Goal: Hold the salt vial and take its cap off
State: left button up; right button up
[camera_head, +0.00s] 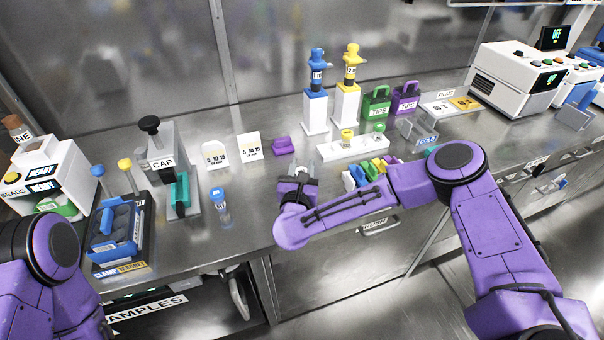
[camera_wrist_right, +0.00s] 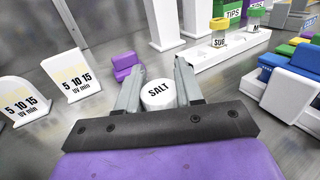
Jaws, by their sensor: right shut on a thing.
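The salt vial (camera_wrist_right: 158,95) shows in the right wrist view as a white round cap top marked SALT. The cap sits between the two grey fingers of my right gripper (camera_wrist_right: 158,88), which is shut on it. The cap hides the vial's body below. In the head view my right gripper (camera_head: 300,174) is over the bench, in front of the white vial rack (camera_head: 336,151) and a purple block. I cannot tell there whether the vial touches the bench. My left arm comes in at the lower left, and its gripper is out of the picture.
The rack holds a yellow-capped vial (camera_head: 347,137) and a green-capped vial (camera_head: 379,128). Two white timer cards (camera_head: 248,147) and the purple block (camera_head: 283,146) stand left of my right gripper. A CAP device (camera_head: 162,165) and a blue-capped tube (camera_head: 220,205) stand further left.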

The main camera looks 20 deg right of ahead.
jog(key=shift+r, duration=0.45)
jog(key=s+d+r, duration=0.2)
jog(key=s+r, duration=0.4)
jog(key=s+d+r+b, duration=0.1)
jog(key=s+d+r, duration=0.1)
jog(key=s+r, duration=0.4)
jog(key=shift+s+d, duration=0.25)
jog(key=shift+s, duration=0.45)
jog(key=o, duration=0.4)
grip_shut()
